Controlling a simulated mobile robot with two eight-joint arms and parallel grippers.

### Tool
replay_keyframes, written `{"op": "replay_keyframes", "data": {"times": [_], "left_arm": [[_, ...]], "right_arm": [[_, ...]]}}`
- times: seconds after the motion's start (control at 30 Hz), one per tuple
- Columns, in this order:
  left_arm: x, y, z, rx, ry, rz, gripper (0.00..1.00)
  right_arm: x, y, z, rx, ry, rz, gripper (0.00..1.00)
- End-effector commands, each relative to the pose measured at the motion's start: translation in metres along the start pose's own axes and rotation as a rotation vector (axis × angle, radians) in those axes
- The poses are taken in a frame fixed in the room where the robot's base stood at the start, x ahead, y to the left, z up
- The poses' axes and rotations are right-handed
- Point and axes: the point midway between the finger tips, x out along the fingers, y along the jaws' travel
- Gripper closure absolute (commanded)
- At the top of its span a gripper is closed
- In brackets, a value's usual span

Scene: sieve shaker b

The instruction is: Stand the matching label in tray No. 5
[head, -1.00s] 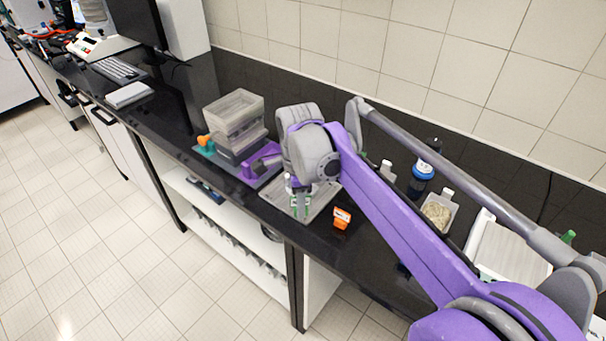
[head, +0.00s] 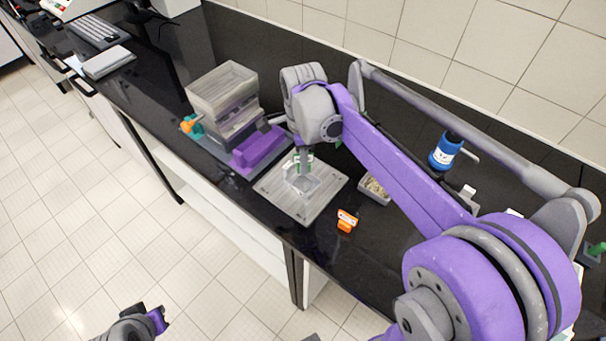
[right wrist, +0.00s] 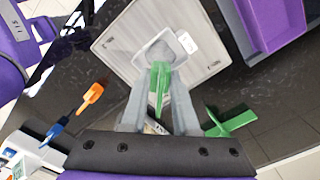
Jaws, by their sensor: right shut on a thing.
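My right gripper (right wrist: 158,92) is shut on a green label (right wrist: 158,82), which stands up between its fingers in the right wrist view. The held label is over the near side of a small pale tray (right wrist: 183,60) with grey contents and a white tab. I cannot read a number on the tab or tell whether the label touches the tray. In the head view the small tray (head: 302,184) stands on a grey square board (head: 318,205), under the right gripper (head: 303,165). My left gripper (head: 146,320) is at the bottom left, away from the bench.
A purple stand with stacked clear boxes (head: 222,90) is left of the board. A sample tray (head: 374,190) and a blue-labelled bottle (head: 445,150) are to the right.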

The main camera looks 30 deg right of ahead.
Motion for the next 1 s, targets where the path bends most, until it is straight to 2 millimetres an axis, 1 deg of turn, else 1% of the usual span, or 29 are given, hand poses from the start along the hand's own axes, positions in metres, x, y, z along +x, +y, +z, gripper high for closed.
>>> {"op": "replay_keyframes", "data": {"times": [0.03, 0.23, 0.43, 0.53, 0.77, 0.9, 0.93, 0.97, 1.0], "left_arm": [[0.001, 0.000, 0.001, 0.000, -0.001, 0.000, 1.00], [0.002, 0.000, 0.002, 0.000, -0.001, 0.000, 1.00], [0.003, 0.000, 0.004, 0.000, -0.003, 0.000, 1.00], [0.004, 0.000, 0.004, 0.000, -0.003, 0.000, 1.00], [0.004, 0.000, 0.004, 0.000, -0.003, 0.000, 1.00], [0.006, 0.000, 0.007, 0.000, -0.006, 0.000, 1.00], [0.006, 0.000, 0.006, 0.000, -0.005, 0.000, 1.00], [0.006, 0.000, 0.006, 0.000, -0.005, 0.000, 1.00], [0.006, 0.000, 0.006, 0.000, -0.005, 0.000, 1.00]], "right_arm": [[0.009, 0.000, 0.000, 0.000, 0.000, 0.000, 1.00], [0.028, 0.000, 0.000, 0.000, 0.000, 0.000, 1.00], [0.057, 0.000, 0.000, 0.000, 0.000, 0.000, 1.00], [0.062, 0.000, 0.000, 0.000, 0.000, 0.000, 1.00], [0.062, 0.000, 0.000, 0.000, 0.000, 0.000, 1.00], [0.067, 0.000, 0.000, 0.000, 0.000, 0.000, 1.00], [0.066, 0.000, 0.000, 0.000, 0.000, 0.000, 0.66], [0.065, 0.000, 0.000, 0.000, 0.000, 0.000, 0.61], [0.065, 0.000, 0.000, 0.000, 0.000, 0.000, 0.59]]}}
